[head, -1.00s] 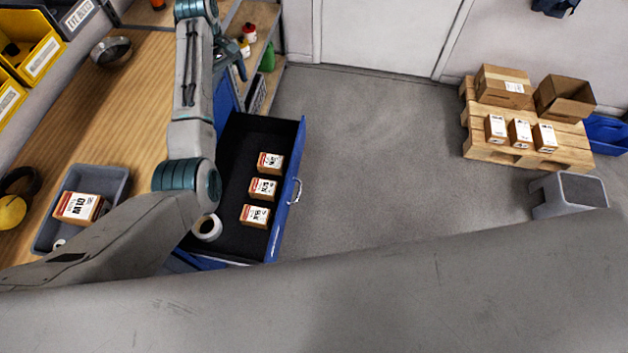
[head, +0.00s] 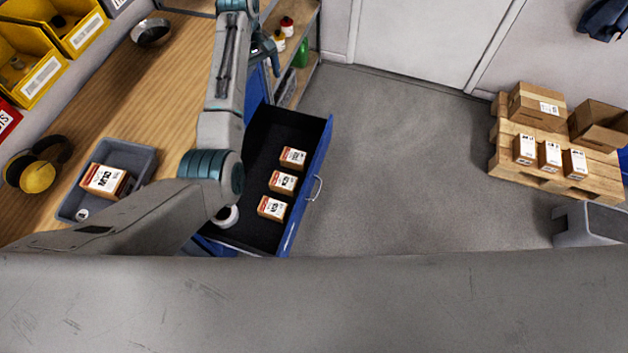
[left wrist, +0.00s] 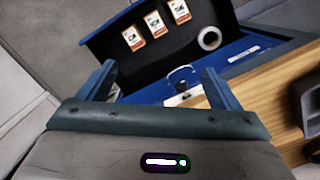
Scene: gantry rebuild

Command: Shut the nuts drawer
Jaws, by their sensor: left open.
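A blue drawer (head: 307,200) with a dark lining stands pulled out from under the wooden bench. Its silver handle (head: 316,188) is on the outer front. Three small cartons and a white roll (head: 228,216) lie inside; the arm partly covers the roll. The left wrist view shows the open drawer (left wrist: 115,45) beyond my fingers. A second metal handle (left wrist: 182,76) and a pale label sit on a blue face between my fingertips and the open drawer. My left gripper (left wrist: 160,84) is open and empty, apart from the drawer; in the head view it (head: 268,52) is beyond the drawer's far side.
A grey bin (head: 145,165) with a carton stands on the bench (head: 150,90), with ear defenders (head: 38,175) beside it. Shelving (head: 312,55) is past the drawer. A pallet (head: 510,172) of boxes and a grey step (head: 585,225) stand right. The floor between is clear.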

